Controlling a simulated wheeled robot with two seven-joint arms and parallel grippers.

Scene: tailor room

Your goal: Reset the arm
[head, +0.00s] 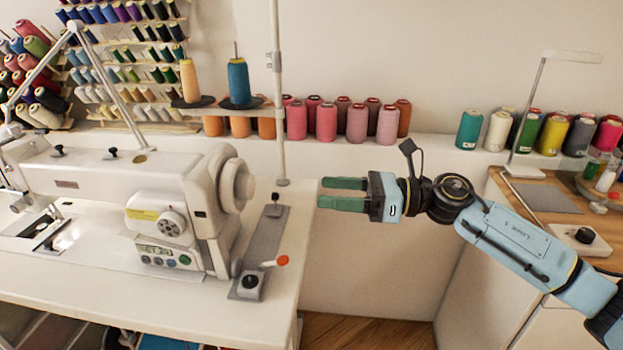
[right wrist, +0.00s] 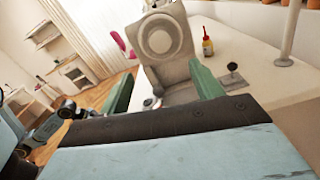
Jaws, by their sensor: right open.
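My right gripper (head: 345,194) is at the end of the light blue arm that comes in from the right in the head view. Its two green fingers point left, apart and with nothing between them. It is in the air just past the right edge of the sewing table (head: 270,325). In the right wrist view its green fingers (right wrist: 160,88) stand apart at both sides, with the sewing machine (right wrist: 162,40) beyond them. My left gripper is not in the head view.
The white sewing machine (head: 150,195) stands on the table at left. A small device with a red-tipped lever (head: 250,285) sits near the table's right edge. Several thread spools (head: 327,122) line the back ledge. A wooden desk (head: 545,215) is at right. Floor (head: 370,332) shows between table and desk.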

